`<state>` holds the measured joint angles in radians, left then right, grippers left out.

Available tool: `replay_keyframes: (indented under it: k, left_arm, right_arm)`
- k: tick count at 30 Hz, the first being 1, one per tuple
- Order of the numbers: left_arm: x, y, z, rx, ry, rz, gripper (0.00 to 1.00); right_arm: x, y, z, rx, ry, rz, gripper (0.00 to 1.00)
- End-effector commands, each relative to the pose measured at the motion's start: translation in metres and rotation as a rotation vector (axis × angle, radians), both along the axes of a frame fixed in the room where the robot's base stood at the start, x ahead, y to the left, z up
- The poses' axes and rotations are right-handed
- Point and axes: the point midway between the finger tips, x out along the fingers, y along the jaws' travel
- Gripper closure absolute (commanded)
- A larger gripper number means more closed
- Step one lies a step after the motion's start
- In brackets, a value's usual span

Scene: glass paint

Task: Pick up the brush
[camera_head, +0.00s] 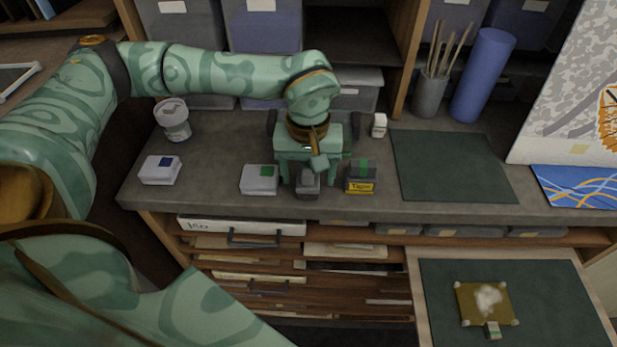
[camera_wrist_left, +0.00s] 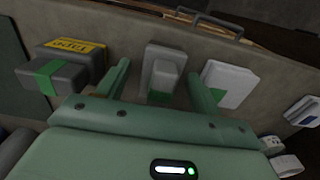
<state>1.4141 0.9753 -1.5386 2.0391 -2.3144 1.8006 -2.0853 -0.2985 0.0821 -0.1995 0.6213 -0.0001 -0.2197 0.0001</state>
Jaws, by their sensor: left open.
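My left gripper (camera_head: 309,178) hangs over the front of the grey counter, pointing down, with its fingers apart. In the left wrist view, the gripper (camera_wrist_left: 160,80) has a small grey block-like object (camera_wrist_left: 163,83) with a paler base between its open fingers, apparently untouched. This object (camera_head: 308,186) also shows in the head view, partly hidden by the gripper. I cannot tell whether it is the brush. Several thin brush-like sticks (camera_head: 441,48) stand upright in a grey cup (camera_head: 430,95) at the back. My right gripper is not in view.
A white box with a green mark (camera_head: 258,180) and a dark box with a yellow label (camera_head: 361,180) flank the gripper closely. Another white box (camera_head: 159,170) and a tub (camera_head: 173,120) stand left. A green mat (camera_head: 450,165) lies clear at right.

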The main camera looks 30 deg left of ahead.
Motion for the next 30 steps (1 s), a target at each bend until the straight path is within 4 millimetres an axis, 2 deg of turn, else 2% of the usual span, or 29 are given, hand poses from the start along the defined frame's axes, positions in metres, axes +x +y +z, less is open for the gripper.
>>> replay_keyframes:
  k: [1, 6, 7, 15, 20, 24, 26, 30]
  left_arm:
    - [0.0, 0.0, 0.0, 0.0, 0.0, 0.0, 0.35]
    - [0.0, 0.0, 0.0, 0.0, 0.0, 0.0, 0.82]
    - [0.0, 0.0, 0.0, 0.0, 0.0, 0.0, 0.84]
    - [0.0, 0.0, 0.001, 0.0, 0.0, 0.0, 0.84]
    - [0.001, 0.0, 0.012, -0.001, -0.002, 0.001, 0.84]
    - [0.001, 0.0, 0.035, 0.0, -0.005, 0.0, 0.84]
    - [-0.005, -0.009, 0.046, -0.002, -0.003, -0.005, 0.84]
    - [-0.022, -0.034, 0.081, -0.001, -0.006, -0.008, 0.84]
  right_arm:
    - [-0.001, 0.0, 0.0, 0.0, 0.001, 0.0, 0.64]
    - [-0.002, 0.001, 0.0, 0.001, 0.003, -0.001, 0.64]
    - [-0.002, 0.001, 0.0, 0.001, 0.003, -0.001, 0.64]
    - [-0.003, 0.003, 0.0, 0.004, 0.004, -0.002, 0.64]
    - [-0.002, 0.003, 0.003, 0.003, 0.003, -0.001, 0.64]
    - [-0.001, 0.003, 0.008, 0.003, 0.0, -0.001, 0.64]
    - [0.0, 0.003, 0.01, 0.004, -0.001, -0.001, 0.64]
    - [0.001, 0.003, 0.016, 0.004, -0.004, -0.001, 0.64]
